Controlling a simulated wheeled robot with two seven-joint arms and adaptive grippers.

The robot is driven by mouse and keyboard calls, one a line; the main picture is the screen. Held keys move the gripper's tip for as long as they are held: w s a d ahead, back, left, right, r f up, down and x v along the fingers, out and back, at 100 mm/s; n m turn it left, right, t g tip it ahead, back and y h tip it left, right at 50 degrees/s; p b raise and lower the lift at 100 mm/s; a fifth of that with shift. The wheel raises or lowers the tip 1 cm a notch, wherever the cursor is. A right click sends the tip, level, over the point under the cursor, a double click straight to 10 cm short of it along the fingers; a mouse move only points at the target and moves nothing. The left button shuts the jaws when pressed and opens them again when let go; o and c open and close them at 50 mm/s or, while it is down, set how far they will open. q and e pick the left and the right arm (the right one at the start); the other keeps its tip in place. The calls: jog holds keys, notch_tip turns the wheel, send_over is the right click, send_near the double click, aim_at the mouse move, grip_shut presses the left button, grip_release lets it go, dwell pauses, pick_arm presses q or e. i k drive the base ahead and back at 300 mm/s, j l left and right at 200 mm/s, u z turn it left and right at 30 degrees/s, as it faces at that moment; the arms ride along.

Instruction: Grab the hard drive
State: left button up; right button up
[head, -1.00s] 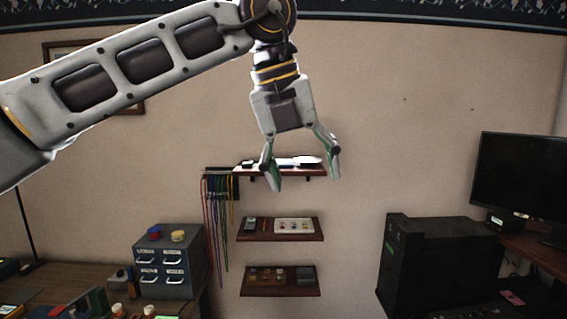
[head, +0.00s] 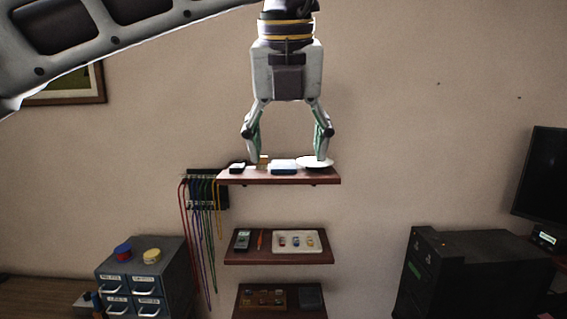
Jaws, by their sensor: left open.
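My left gripper (head: 287,150) points straight down, open and empty, with its fingertips spread just above or in front of the top wall shelf (head: 228,178). Between the fingertips, on that shelf, lies a small flat white and bluish box (head: 283,168). A flat dark grey block (head: 310,296) lies at the right of the bottom shelf. I cannot tell for sure which of these is the hard drive. My right gripper is not in view.
The middle shelf (head: 278,258) holds a meter (head: 242,241) and a white tray (head: 278,250). Colored cables (head: 200,220) hang left of the shelves. The wall right of the shelves is bare.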

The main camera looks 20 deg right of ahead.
aim_at(279, 167)
jog(key=i+l, duration=0.2)
jog(key=i, duration=0.25)
jog(key=i+l, duration=0.2)
jog(key=i, duration=0.3)
